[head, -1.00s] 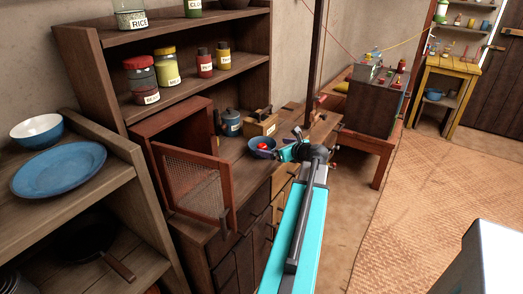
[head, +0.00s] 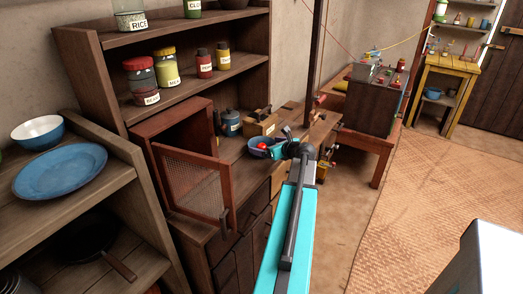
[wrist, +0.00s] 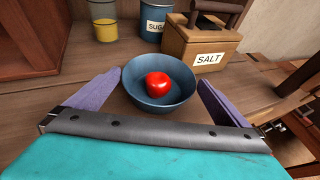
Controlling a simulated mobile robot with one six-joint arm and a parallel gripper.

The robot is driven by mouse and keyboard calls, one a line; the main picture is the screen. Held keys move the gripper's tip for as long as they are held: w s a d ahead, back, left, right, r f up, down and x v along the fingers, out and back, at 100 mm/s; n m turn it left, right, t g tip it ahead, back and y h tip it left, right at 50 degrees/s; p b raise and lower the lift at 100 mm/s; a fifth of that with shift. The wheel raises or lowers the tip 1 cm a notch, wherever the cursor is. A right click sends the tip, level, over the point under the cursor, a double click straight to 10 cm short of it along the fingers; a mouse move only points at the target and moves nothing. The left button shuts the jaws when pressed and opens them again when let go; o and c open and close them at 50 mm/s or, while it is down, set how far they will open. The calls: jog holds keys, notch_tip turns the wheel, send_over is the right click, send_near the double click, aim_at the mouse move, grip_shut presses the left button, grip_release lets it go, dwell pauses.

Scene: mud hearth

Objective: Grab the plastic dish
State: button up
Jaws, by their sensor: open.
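A blue bowl-shaped dish (wrist: 162,102) with a red tomato-like item (wrist: 158,84) inside stands on the wooden counter. It also shows in the head view (head: 256,153), partly hidden by my gripper (head: 278,152). In the wrist view my gripper (wrist: 160,80) is open, with one purple finger on each side of the dish. The fingers appear apart from its wall, though contact is hard to judge. A blue plate (head: 60,172) and a white-and-blue bowl (head: 38,132) sit on the left shelf.
A wooden SALT box (wrist: 200,52) stands close behind the dish on the right. A blue SUGAR canister (wrist: 152,22) and a grey-yellow canister (wrist: 104,22) stand behind. An open mesh cabinet door (head: 192,185) juts out at the counter's left.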

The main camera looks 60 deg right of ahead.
aim_at(261, 144)
jog(key=shift+p+x, duration=0.45)
jog(key=shift+x, duration=1.6)
jog(key=c, duration=0.7)
jog(key=shift+r, duration=0.15)
jog(key=shift+r+b, duration=0.4)
jog(key=shift+r, duration=1.05)
jog(key=shift+s+a+r, duration=0.1)
jog(key=shift+r, duration=0.15)
jog(key=s+a+b, duration=0.1)
jog(key=s+a, duration=0.2)
jog(key=s, duration=0.4)
jog(key=s+a+r+b, duration=0.1)
jog(key=s+a, duration=0.3)
jog(key=s, duration=0.2)
jog(key=shift+s+a+r+b, duration=0.2)
jog(key=shift+s+b, duration=0.15)
jog(key=shift+s, duration=0.05)
